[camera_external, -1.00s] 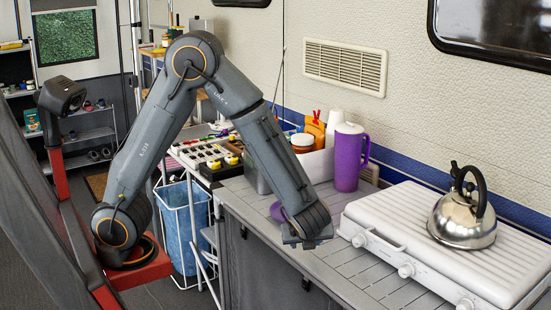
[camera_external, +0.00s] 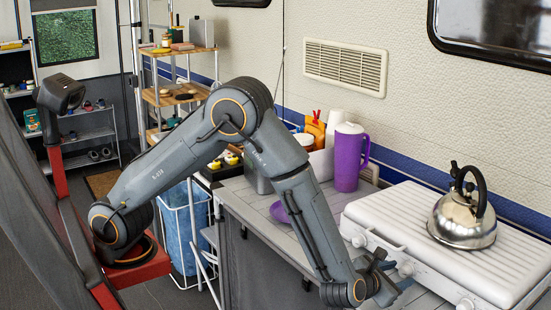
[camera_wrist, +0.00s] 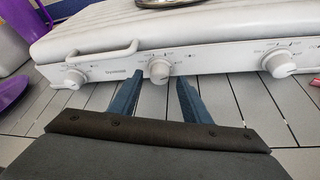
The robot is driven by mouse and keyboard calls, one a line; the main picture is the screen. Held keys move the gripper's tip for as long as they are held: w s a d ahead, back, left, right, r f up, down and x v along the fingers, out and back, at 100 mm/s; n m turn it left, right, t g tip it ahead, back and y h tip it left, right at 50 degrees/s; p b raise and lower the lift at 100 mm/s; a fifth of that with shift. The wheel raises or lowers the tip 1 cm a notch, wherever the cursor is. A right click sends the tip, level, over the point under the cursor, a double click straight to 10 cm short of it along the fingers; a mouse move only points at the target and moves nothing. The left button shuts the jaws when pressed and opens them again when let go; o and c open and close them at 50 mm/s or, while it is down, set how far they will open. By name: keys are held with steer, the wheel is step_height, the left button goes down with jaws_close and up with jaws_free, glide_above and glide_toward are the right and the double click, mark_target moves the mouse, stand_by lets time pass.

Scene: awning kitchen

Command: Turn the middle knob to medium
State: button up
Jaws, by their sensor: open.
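The white stove (camera_external: 420,240) has three white knobs along its front. The middle knob (camera_wrist: 159,70) shows in the middle of the wrist view, just beyond and between my fingertips; its setting is too small to read. It also shows in the external view (camera_external: 406,269), close to my gripper (camera_external: 391,268). My gripper (camera_wrist: 158,83) is open, with one blue-grey finger on each side of the knob's line. I cannot tell whether the fingertips reach alongside the knob. The left knob (camera_wrist: 75,78) and right knob (camera_wrist: 279,64) are clear of my fingers.
A silver kettle (camera_external: 463,215) with a black handle stands on the stove lid. A white bar handle (camera_wrist: 103,52) juts out between the left and middle knobs. A purple pitcher (camera_external: 348,160) and a purple item (camera_external: 280,212) are on the slatted counter (camera_external: 262,222).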

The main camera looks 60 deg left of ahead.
steer(key=shift+x, duration=0.8)
steer(key=c, duration=1.1)
steer(key=shift+o, duration=0.2)
steer(key=shift+b, duration=0.55)
steer(key=n+h+b, duration=0.1)
steer(key=n+b, duration=0.1)
steer(key=b, duration=0.3)
steer(key=shift+a+f+h, duration=0.15)
steer(key=shift+h, duration=0.25)
steer(key=n+h+b, duration=0.1)
steer(key=n+b, duration=0.1)
steer(key=b, duration=0.5)
steer(key=shift+a+h+b, duration=0.15)
steer(key=shift+h+b, duration=0.15)
steer(key=shift+b, duration=0.05)
steer(key=n+h+b, duration=0.2)
steer(key=n+b, duration=0.1)
steer(key=b, duration=1)
steer(key=shift+a+f+n, duration=0.1)
steer(key=shift+a+n, duration=0.05)
steer(key=shift+n, duration=0.15)
steer(key=b, duration=0.2)
steer(key=shift+n+h+b, duration=0.3)
steer(key=shift+b, duration=0.1)
steer(key=shift+n+t+h+b, duration=0.3)
steer(key=shift+n+b, duration=0.1)
steer(key=shift+b, duration=1.35)
